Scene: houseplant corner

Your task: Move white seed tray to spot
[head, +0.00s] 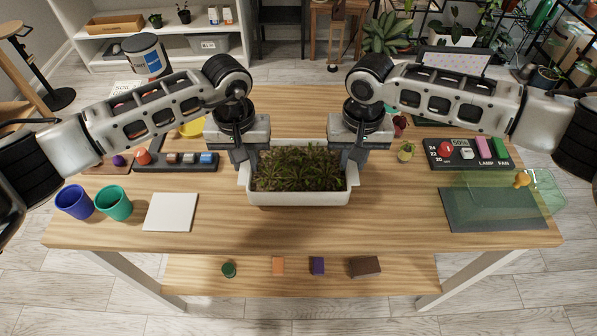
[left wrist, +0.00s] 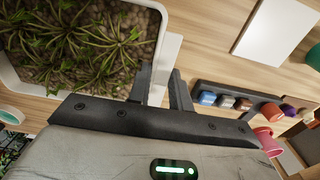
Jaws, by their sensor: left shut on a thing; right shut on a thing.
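The white seed tray (head: 300,199), filled with soil and small green plants, is upright at the middle of the wooden table in the head view. My left gripper (head: 244,168) is shut on its left end and my right gripper (head: 353,163) is shut on its right end. In the left wrist view the tray's white wall (left wrist: 10,75) is at the upper left, and my left fingers (left wrist: 162,88) close around its end lip. Whether the tray touches the table is unclear. No spot is clearly marked as such; a white square (head: 170,212) lies left of the tray.
A blue cup (head: 74,201) and a green cup (head: 114,203) stand at the left. A dark mat (head: 480,215) with a translucent green cover lies at the right. A control panel (head: 465,155) is behind it. Bare table lies in front of the tray.

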